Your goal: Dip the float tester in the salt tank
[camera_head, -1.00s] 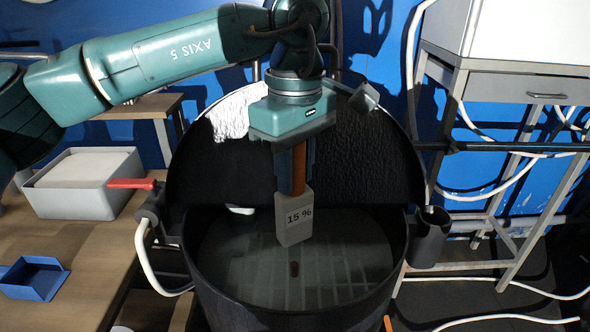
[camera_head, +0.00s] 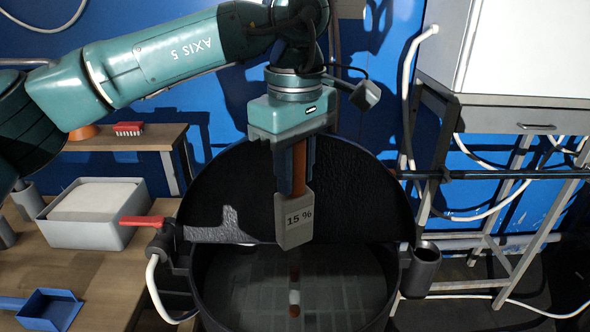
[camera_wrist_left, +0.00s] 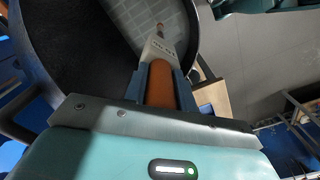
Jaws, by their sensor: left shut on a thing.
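The float tester (camera_head: 296,222) is a flat grey paddle marked "15 %" on an orange handle. My left gripper (camera_head: 297,180) is shut on the handle and holds the tester upright, paddle down. The salt tank (camera_head: 198,285) is the round black vessel with its dark lid (camera_head: 350,185) raised behind. The paddle's lower end overlaps the tank's back edge in the head view and seems to be above the liquid (camera_head: 340,285). A small red-and-white piece (camera_head: 294,296) shows below it; I cannot tell whether it floats. The tester also shows in the left wrist view (camera_wrist_left: 158,50). My right gripper is not in view.
A red handle (camera_head: 142,220) sticks out at the tank's left, and a dark cup (camera_head: 422,268) hangs at its right. A wooden bench at left holds a grey bin (camera_head: 95,238) and a blue scoop (camera_head: 48,310). A metal stand (camera_head: 500,225) is at right.

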